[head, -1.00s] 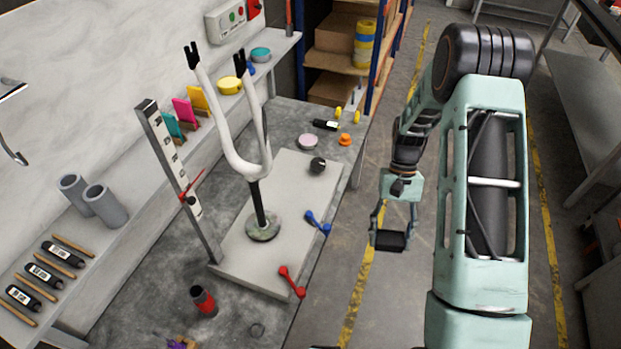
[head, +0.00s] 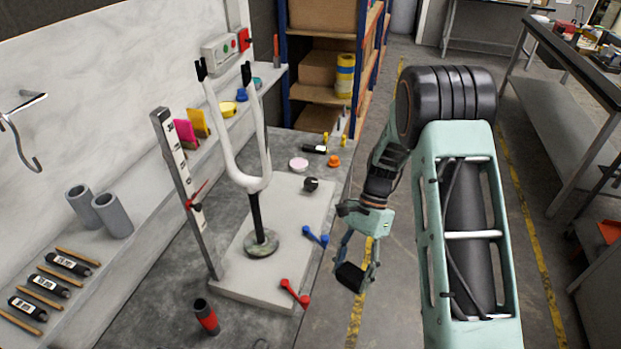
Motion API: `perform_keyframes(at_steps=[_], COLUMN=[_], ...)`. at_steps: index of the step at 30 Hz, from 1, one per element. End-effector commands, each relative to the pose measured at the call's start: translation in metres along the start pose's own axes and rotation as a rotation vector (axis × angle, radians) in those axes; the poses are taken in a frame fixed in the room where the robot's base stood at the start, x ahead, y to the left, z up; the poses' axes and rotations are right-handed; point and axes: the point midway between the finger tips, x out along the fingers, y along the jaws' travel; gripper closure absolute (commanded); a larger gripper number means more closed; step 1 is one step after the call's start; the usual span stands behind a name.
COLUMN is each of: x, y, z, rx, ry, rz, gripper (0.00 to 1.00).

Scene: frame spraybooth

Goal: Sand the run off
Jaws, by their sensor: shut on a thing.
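A white bicycle fork (head: 257,150) stands upright on a black post with a round base on a pale slab (head: 227,287), its two black-tipped legs pointing up. No run in its paint can be made out at this size. My gripper (head: 353,276) is shut on a dark block (head: 350,277), which looks like a sanding block. It hangs over the floor to the right of the bench, apart from the fork and slab.
A tall scale post (head: 180,180) with a red pointer stands left of the fork. A red-handled tool (head: 294,292) and a blue one (head: 315,237) lie on the slab's right side. A black and red cylinder (head: 205,316) stands in front. The aisle right of the bench is open.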

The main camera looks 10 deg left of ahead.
Motion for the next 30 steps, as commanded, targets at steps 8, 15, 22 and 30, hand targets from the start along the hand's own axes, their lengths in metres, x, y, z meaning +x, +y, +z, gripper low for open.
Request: perform_keyframes(at_steps=[8, 15, 22, 30], x=[-0.004, -0.018, -0.041, -0.082], y=[-0.046, -0.082, -0.118, -0.156], z=[0.03, 0.052, 0.069, 0.079], rx=[0.407, 0.763, 1.125, 1.498], ry=[-0.122, -0.298, -0.569, -1.03], rz=[-0.043, -0.065, -0.089, -0.144], gripper=[0.66, 0.66, 0.66, 0.66])
